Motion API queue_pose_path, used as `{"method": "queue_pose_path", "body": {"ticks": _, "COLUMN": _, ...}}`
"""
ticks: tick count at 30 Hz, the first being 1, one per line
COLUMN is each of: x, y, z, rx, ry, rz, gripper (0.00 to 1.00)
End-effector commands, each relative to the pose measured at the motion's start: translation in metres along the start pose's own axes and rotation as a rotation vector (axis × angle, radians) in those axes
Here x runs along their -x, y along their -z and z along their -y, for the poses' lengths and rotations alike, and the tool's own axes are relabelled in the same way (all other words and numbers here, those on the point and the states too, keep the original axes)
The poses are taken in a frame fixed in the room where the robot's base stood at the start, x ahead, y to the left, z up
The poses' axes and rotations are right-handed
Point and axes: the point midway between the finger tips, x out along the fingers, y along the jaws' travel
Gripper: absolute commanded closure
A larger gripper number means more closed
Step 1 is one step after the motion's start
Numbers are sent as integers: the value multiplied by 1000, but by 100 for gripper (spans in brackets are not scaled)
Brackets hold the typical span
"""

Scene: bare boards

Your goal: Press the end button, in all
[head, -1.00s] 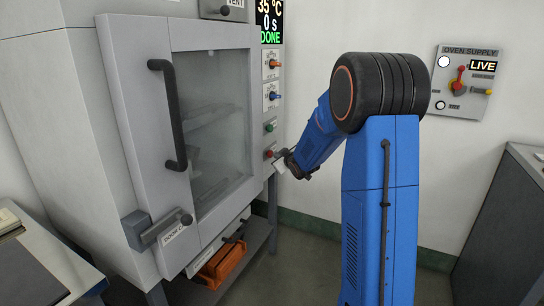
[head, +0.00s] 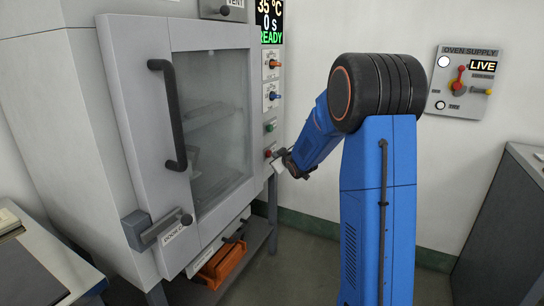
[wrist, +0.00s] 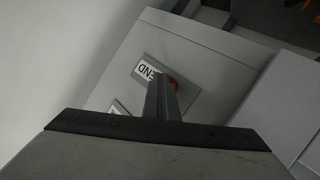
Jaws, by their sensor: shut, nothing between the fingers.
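The red end button (head: 267,153) is at the bottom of the control strip on the right edge of the oven front. The display (head: 271,22) above reads 35 °C, 0 s and READY.
A green button (head: 270,127) sits just above, with orange and blue knobs (head: 273,63) higher up. The oven door (head: 215,130) is shut, its handle (head: 168,115) sticking out. A supply panel (head: 465,82) on the wall reads LIVE. An orange item (head: 221,262) lies under the oven.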

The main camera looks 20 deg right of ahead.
Motion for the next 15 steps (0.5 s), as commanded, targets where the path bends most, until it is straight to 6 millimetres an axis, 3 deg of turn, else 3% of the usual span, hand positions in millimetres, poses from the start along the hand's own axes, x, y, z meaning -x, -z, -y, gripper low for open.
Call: {"method": "queue_pose_path", "body": {"ticks": 15, "x": 10, "y": -6, "z": -7, "rx": 1, "ry": 0, "rz": 0, "gripper": 100}}
